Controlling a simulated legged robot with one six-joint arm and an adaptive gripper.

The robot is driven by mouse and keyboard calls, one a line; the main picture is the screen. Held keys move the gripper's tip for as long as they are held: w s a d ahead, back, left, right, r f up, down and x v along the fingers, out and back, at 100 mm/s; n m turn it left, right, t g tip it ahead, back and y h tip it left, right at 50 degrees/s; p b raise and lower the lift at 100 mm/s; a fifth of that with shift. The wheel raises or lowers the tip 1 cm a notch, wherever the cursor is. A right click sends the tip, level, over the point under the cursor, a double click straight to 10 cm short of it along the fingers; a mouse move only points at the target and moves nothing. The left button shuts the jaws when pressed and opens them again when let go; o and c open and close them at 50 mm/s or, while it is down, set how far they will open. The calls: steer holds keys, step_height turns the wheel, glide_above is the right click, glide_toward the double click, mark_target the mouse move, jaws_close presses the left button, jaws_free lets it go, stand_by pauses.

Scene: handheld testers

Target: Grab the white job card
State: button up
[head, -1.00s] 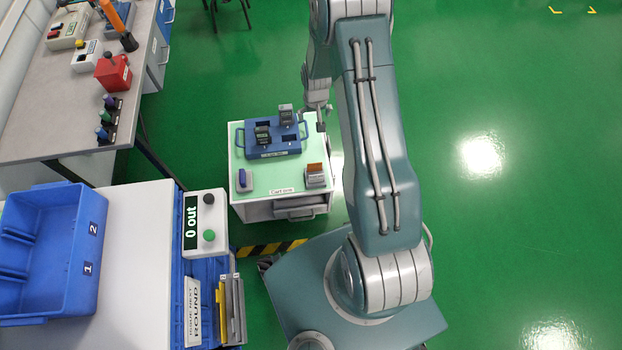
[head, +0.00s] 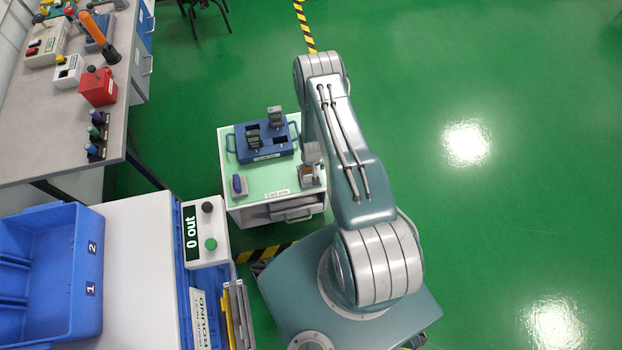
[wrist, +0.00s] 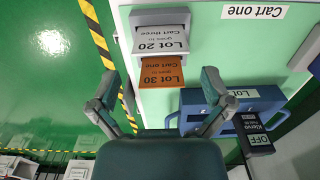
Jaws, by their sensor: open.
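The white job card (wrist: 160,42), printed "Lot 20 goes in Cart three", stands in a grey holder (wrist: 160,17) on the cart top in the wrist view. An orange card (wrist: 161,72), "Lot 30 goes in Cart one", is beside it, nearer my gripper. My gripper (wrist: 159,80) is open and empty, its fingers apart on either side of the orange card's image. In the head view my gripper (head: 311,156) is over the holder at the cart's front right corner and partly hides the cards.
The cart top (head: 285,180) also carries a blue tray (head: 240,145) with handheld testers and a small grey block with a blue top (head: 239,186). A white counter (head: 140,260) with a blue bin (head: 50,280) is at left. Green floor (head: 520,80) is clear at right.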

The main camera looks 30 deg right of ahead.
steer(key=shift+f, duration=2.95)
steer(key=shift+s, duration=0.1)
steer(key=c, duration=0.5)
